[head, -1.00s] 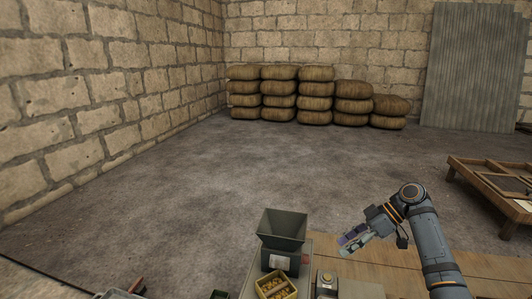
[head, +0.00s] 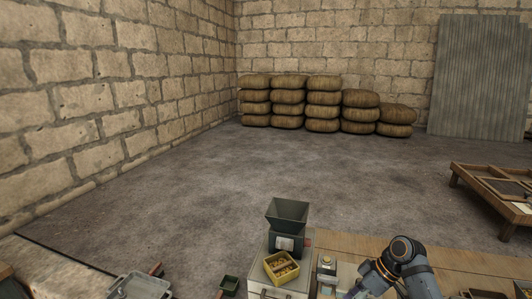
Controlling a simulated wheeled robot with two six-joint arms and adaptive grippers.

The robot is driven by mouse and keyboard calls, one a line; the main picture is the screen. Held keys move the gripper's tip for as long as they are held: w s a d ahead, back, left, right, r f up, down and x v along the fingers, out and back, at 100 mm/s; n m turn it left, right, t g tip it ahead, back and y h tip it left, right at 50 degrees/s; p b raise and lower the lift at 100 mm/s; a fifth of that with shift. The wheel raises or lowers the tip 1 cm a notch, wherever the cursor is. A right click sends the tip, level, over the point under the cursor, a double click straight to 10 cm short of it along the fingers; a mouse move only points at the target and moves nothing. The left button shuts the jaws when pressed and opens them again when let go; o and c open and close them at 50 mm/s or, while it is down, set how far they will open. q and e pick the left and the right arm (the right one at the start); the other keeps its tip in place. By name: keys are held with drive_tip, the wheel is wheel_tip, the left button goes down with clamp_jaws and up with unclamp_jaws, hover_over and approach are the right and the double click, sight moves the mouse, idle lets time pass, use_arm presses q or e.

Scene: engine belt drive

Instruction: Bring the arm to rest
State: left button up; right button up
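My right arm (head: 405,262) comes in at the bottom, right of centre, bent with its orange-ringed joint uppermost. Its gripper hangs low at the bottom edge, right of the small grey device. Only a purple bit of it shows, and its fingertips are hidden or cut off. I cannot tell whether it is open or shut or holds anything. My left arm and gripper are not in view.
A dark hopper machine (head: 287,214) and a yellow bin (head: 281,268) stand left of the arm, with a small grey device (head: 327,270) between. A metal tray (head: 140,287) lies lower left. A wooden frame table (head: 492,185) stands right. Open floor lies beyond.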

drive_tip(key=s+a+f+m+t+h, duration=0.1)
drive_tip(key=s+a+f+m+h, duration=0.2)
drive_tip(key=s+f, duration=0.65)
drive_tip(key=s+d+r+m+t+h, duration=0.1)
drive_tip(key=s+d+r+m+h, duration=0.15)
drive_tip(key=s, duration=0.45)
drive_tip(key=s+d+r+m+t+h, duration=0.1)
drive_tip(key=s+r+m+h, duration=0.1)
drive_tip(key=s+m, duration=0.3)
drive_tip(key=s+d+f+g+b, duration=0.1)
drive_tip(key=s+d+f, duration=0.1)
drive_tip(key=f, duration=1.3)
drive_tip(key=s+d+f+b, duration=0.1)
drive_tip(key=s+f, duration=0.1)
drive_tip(key=f, duration=1.3)
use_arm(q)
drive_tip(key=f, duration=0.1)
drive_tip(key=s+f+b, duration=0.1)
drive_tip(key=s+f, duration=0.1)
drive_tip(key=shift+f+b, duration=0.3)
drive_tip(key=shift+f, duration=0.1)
use_arm(e)
drive_tip(key=s+d+f+g, duration=0.1)
drive_tip(key=s+f, duration=1.5)
drive_tip(key=s, duration=0.2)
drive_tip(key=shift+f+n, duration=0.35)
drive_tip(key=shift+f, duration=0.05)
drive_tip(key=shift+s+y, duration=0.1)
drive_tip(key=shift+y, duration=0.15)
drive_tip(key=shift+d, duration=0.1)
